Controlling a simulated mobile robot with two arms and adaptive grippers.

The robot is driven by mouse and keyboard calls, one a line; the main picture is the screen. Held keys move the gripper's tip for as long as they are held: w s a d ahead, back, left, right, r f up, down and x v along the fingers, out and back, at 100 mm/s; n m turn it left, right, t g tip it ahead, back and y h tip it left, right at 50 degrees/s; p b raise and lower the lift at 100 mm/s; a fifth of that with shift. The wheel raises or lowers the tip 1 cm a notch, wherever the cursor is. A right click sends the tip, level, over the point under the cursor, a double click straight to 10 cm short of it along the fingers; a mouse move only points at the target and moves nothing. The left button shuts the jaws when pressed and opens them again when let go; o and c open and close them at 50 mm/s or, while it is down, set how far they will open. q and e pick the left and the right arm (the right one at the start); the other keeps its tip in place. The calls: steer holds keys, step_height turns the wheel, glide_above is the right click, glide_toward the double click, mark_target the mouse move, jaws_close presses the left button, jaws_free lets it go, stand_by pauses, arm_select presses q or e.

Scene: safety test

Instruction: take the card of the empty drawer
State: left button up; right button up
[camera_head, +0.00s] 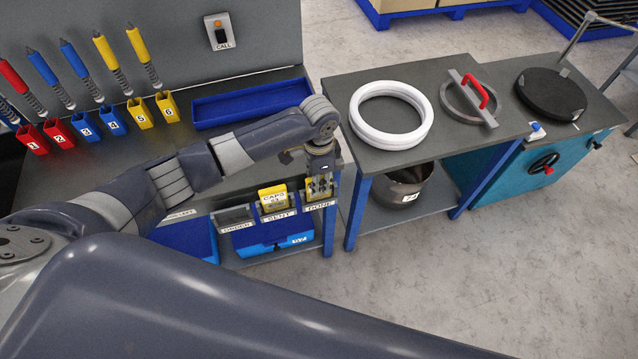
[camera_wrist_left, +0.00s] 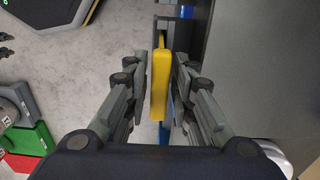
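A yellow card (camera_head: 272,198) stands in the middle pocket, labelled SENT, on the bench front. A second yellow card (camera_head: 319,188) is at the right pocket, labelled DONE, partly hidden by my left gripper (camera_head: 319,165). The left pocket (camera_head: 234,216), labelled ORDER, shows no card. In the left wrist view a yellow card (camera_wrist_left: 160,85) is edge-on between the fingers of my left gripper (camera_wrist_left: 161,85). The fingers are apart, with a narrow gap at each side of it. A blue drawer or bin (camera_head: 272,247) is below the pockets; its inside is hidden. My right gripper is out of view.
Numbered red, blue and yellow holders (camera_head: 112,121) with tools line the bench back beside a blue tray (camera_head: 250,103). The right table carries white rings (camera_head: 391,115) and a red-handled lid (camera_head: 468,98). A metal pot (camera_head: 402,187) stands below. Floor in front is clear.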

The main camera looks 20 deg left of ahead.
arm_select(q)
jaws_close()
